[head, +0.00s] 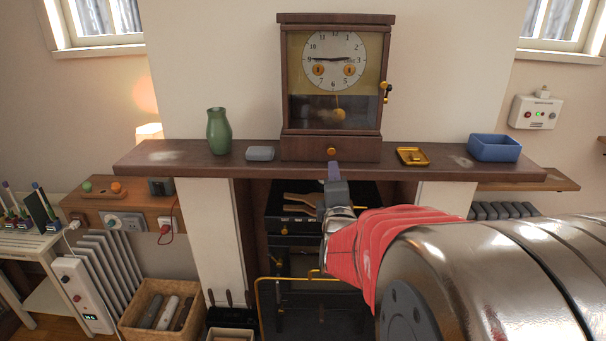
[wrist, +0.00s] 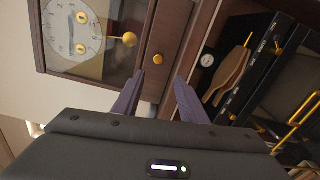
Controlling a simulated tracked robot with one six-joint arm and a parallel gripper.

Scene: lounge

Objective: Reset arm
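My arm reaches in from the right in the head view. My gripper (head: 333,172) is in front of the mantel shelf's front edge, just below the clock's base. In the wrist view my gripper (wrist: 160,76) shows two purple-grey fingers standing apart with nothing between them. The brown wooden clock (head: 331,144) stands on the shelf (head: 230,160). Its base has a small brass knob (head: 331,152), which also appears beyond the fingertips in the wrist view (wrist: 156,60). I cannot tell the exact distance between the fingertips and the knob.
Below is a black stove (head: 290,228) with wooden-handled tools and a brass rail (head: 268,280). A wicker basket (head: 134,310) stands lower left.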

